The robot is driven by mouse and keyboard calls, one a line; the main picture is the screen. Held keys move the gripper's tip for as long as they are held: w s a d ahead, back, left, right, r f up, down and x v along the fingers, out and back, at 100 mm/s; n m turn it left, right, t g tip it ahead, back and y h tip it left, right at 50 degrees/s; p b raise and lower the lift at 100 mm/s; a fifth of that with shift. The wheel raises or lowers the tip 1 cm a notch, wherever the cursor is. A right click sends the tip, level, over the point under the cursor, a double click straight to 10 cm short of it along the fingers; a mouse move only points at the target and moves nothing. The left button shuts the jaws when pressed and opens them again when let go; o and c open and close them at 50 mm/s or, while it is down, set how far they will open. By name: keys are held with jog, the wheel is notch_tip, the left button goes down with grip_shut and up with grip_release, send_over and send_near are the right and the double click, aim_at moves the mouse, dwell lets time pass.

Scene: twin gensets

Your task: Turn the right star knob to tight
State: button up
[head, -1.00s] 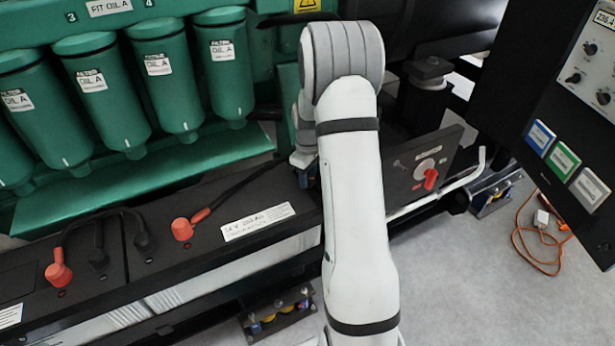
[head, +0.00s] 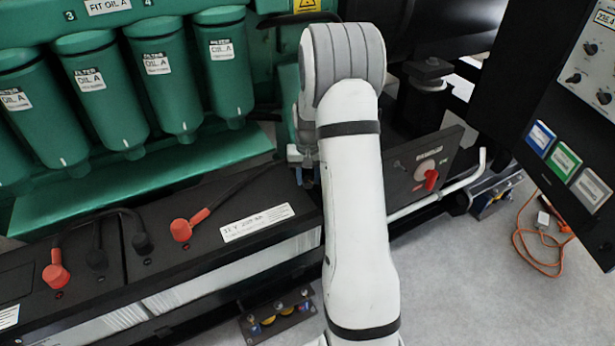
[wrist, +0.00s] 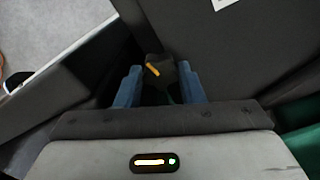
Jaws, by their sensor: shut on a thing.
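My gripper (head: 305,180) is at the right end of the black battery box in the head view, partly hidden by my own arm. In the wrist view its two blue fingers (wrist: 158,88) stand on either side of a dark star knob (wrist: 166,76). The gripper is shut on this knob. An orange mark on the knob top slants from upper left to lower right. The knob's lower part is hidden, and I cannot read any tight mark around it. In the head view the knob itself cannot be made out.
A black panel with a red rotary switch (head: 431,180) stands right of my arm. Red-capped terminals (head: 183,229) and cables sit on the battery box (head: 160,238) to the left. Green oil filters (head: 165,90) hang behind. A white pipe (head: 440,195) runs at right.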

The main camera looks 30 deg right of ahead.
aim_at(308, 179)
jog(key=shift+m, duration=1.2)
jog(key=o, duration=1)
notch_tip(308, 179, up, 7)
jog(key=shift+r, duration=0.4)
